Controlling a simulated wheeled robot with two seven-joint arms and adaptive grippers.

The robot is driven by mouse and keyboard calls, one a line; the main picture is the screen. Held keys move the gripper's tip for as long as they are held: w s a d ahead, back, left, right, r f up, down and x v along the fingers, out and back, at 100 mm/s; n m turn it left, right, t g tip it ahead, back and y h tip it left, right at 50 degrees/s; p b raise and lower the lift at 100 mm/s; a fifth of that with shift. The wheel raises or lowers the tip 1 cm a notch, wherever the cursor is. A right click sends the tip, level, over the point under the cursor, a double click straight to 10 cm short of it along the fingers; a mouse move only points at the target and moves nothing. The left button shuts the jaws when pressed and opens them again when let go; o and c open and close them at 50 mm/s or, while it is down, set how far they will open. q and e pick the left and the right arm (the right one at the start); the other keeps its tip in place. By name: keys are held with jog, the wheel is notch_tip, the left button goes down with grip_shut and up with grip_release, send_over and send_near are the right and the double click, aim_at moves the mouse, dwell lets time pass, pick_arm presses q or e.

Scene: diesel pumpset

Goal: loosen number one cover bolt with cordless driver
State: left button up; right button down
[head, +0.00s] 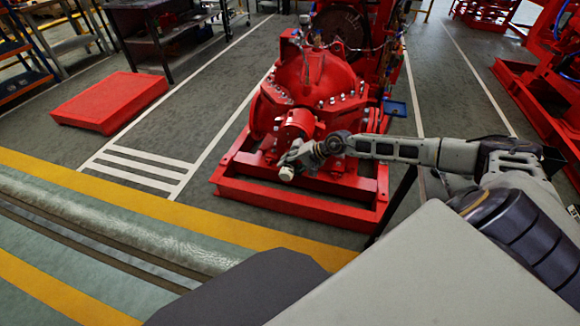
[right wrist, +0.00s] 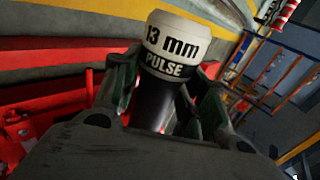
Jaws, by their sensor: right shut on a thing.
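A red pump (head: 303,77) stands on a red base frame (head: 300,202) in the head view, with several pale bolt heads along its cover flange (head: 337,101). Which bolt is number one cannot be told. My right gripper (head: 296,157) is in front of the pump's lower front. It is shut on the cordless driver (right wrist: 178,48), which has a white band marked "13 mm" and a black band marked "PULSE" in the right wrist view. The driver's pale end (head: 287,173) shows small in the head view. Its working tip cannot be made out. My left gripper is not in view.
A low red block (head: 110,101) lies on the floor at the left. A dark table (head: 150,30) stands behind it. More red machinery (head: 545,110) is at the right. A blue tray (head: 394,107) is beside the pump. Marked floor between block and pump is clear.

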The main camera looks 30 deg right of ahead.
jog(key=shift+w+d+r, duration=0.2)
jog(key=shift+d, duration=0.05)
dwell(0.9)
jog(key=shift+b, duration=0.3)
dwell(1.0)
jog(key=shift+s+a, duration=0.15)
jog(key=shift+a, duration=0.05)
